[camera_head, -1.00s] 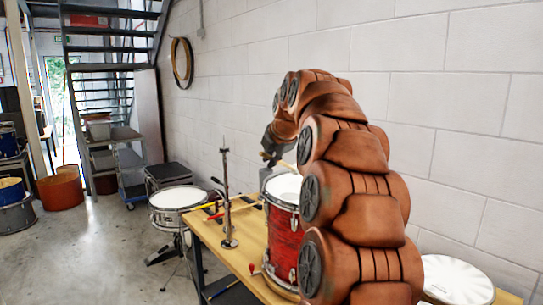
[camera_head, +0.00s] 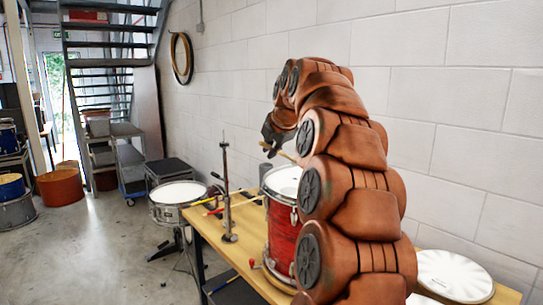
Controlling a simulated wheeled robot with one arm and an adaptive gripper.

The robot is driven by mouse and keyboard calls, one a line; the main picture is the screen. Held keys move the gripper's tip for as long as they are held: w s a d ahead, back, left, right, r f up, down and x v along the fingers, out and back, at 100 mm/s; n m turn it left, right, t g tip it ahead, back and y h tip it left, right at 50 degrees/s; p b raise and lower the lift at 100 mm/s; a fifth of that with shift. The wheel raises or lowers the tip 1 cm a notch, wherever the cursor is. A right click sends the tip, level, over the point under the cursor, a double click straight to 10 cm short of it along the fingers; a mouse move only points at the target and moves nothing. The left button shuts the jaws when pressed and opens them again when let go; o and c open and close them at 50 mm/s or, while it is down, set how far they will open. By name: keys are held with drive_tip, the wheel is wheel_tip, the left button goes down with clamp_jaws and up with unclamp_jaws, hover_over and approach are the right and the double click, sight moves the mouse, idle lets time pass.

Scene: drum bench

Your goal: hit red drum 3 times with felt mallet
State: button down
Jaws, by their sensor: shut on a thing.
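The red drum (camera_head: 281,236) stands upright on the wooden bench, its white head (camera_head: 284,179) facing up. My arm covers its right part. My gripper (camera_head: 268,148) is above the far edge of the drum head, pointing down and left. It is shut on a pale wooden stick, which I take for the felt mallet (camera_head: 286,154). A short length of the stick shows, above the drum head and apart from it. The mallet's felt end cannot be made out; my arm may hide it.
The wooden bench (camera_head: 222,248) carries a metal stand (camera_head: 227,195), coloured sticks (camera_head: 222,206) left of the drum, and a white round pad (camera_head: 455,276) at right. A snare drum (camera_head: 178,193) stands left of the bench. A white block wall runs behind.

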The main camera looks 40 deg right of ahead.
drive_tip(key=shift+r, duration=0.8)
drive_tip(key=shift+f, duration=0.1)
drive_tip(key=shift+f, duration=0.1)
drive_tip(key=shift+t+b, duration=0.3)
drive_tip(key=shift+b, duration=0.4)
drive_tip(key=shift+h+b, duration=0.4)
drive_tip(key=shift+b, duration=0.15)
wheel_tip(320, 180, up, 2)
drive_tip(key=h+b, duration=0.1)
drive_tip(key=n+t+b, duration=0.1)
drive_tip(key=b, duration=0.1)
drive_tip(key=shift+r+t+h, duration=0.2)
drive_tip(key=shift+t+h, duration=0.1)
drive_tip(key=shift+h, duration=0.1)
drive_tip(key=shift+r+t+h+b, duration=0.3)
drive_tip(key=shift+r+h+b, duration=0.1)
drive_tip(key=shift+r, duration=0.45)
